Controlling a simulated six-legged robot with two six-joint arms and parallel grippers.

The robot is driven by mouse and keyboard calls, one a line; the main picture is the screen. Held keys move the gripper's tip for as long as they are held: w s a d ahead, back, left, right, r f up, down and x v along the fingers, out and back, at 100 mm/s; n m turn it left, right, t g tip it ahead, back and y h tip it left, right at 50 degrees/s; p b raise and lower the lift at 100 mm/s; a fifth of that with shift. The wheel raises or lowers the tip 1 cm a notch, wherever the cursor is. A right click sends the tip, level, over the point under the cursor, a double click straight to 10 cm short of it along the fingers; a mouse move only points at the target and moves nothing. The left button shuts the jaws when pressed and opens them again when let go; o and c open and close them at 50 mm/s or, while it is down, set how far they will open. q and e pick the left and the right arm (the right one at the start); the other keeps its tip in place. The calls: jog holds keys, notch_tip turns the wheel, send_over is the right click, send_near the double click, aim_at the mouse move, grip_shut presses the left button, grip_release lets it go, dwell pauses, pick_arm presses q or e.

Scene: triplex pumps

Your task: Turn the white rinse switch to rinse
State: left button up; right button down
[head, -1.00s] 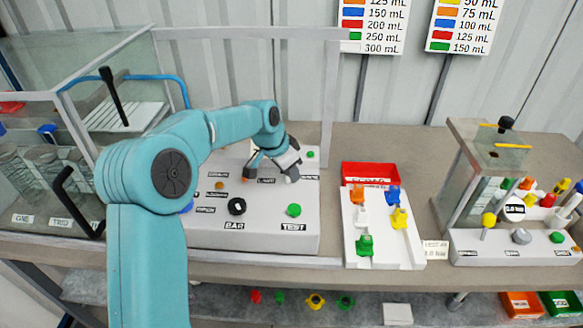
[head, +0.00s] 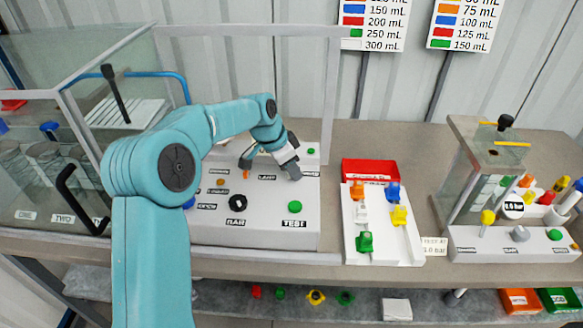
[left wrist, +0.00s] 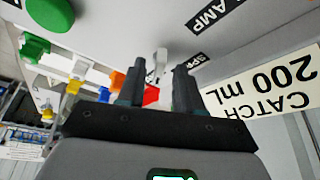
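The grey-white control panel (head: 265,232) stands on the bench in the head view. My left gripper (head: 292,175) hangs over its right half, pointing down. In the left wrist view, the two dark fingers of my left gripper (left wrist: 158,82) stand apart with a gap between them. A small white switch (left wrist: 161,59) shows beyond the fingertips, in line with the gap; no contact is visible. Its own label is not readable, so I cannot confirm it is the rinse switch. In the head view I cannot make it out near my gripper. My right gripper is not in view.
The panel also bears a black knob (head: 237,202) and a green button (head: 294,206). A clear-walled frame stands behind and left. A white tray with coloured pieces (head: 385,250) and a red bin (head: 370,170) are to the right. A "CATCH 200 mL" card (left wrist: 265,85) shows close by.

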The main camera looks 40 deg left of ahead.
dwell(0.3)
pick_arm(q)
jog(key=v, duration=1.6)
jog(key=shift+s+r, duration=0.1)
jog(key=shift+r, duration=0.05)
